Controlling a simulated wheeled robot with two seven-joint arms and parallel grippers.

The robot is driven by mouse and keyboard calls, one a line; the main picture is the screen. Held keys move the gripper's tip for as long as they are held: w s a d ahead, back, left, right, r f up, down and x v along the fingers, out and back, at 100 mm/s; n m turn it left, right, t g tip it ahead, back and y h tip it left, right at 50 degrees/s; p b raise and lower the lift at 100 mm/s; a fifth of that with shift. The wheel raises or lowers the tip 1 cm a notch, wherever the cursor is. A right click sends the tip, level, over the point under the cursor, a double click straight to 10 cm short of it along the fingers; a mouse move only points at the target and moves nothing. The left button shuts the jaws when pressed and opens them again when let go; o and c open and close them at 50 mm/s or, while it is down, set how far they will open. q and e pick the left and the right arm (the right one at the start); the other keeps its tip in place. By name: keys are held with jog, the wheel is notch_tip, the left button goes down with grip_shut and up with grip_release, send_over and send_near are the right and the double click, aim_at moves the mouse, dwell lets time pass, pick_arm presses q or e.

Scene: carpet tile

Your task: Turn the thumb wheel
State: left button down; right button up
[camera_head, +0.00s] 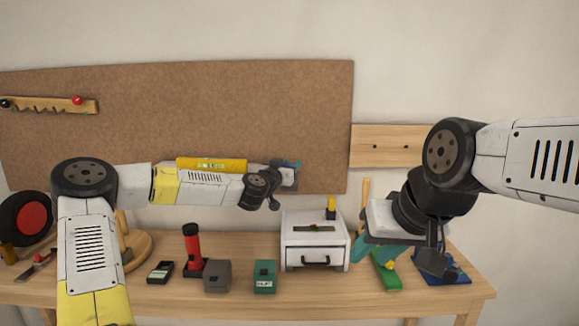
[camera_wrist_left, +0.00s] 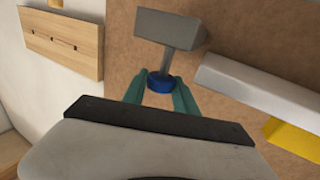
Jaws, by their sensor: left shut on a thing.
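The thumb wheel (camera_wrist_left: 159,84) is a small blue disc in the left wrist view, in line with a grey stem and grey block (camera_wrist_left: 168,29) against the brown board. My left gripper (camera_wrist_left: 160,79) has its two teal fingers on either side of the wheel and is shut on it. In the head view my left gripper (camera_head: 291,163) is at the lower right part of the board, and I cannot make out the wheel there. My right gripper (camera_head: 366,247) hangs over the right part of the bench; its finger opening is not clear.
A yellow level (camera_head: 211,163) is behind my left forearm. The bench (camera_head: 200,298) holds a red flashlight (camera_head: 192,246), grey box (camera_head: 217,276), green box (camera_head: 264,276) and white drawer unit (camera_head: 315,235). A wooden strip (camera_head: 385,146) is on the wall at right.

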pick_arm(q)
jog(key=m+g+h, duration=0.1)
jog(key=m+h, duration=0.1)
jog(key=m+g+h, duration=0.2)
jog(key=h, duration=0.1)
jog(key=shift+w+a+f+g+h, duration=0.1)
jog(key=shift+a+g+h, duration=0.05)
jog(key=shift+g+h, duration=0.15)
jog(key=shift+m+g+h, duration=1.3)
jog(key=shift+m+g, duration=0.2)
jog(key=shift+g, duration=0.5)
jog(key=c, duration=1)
grip_release()
jog(key=shift+v, duration=3.85)
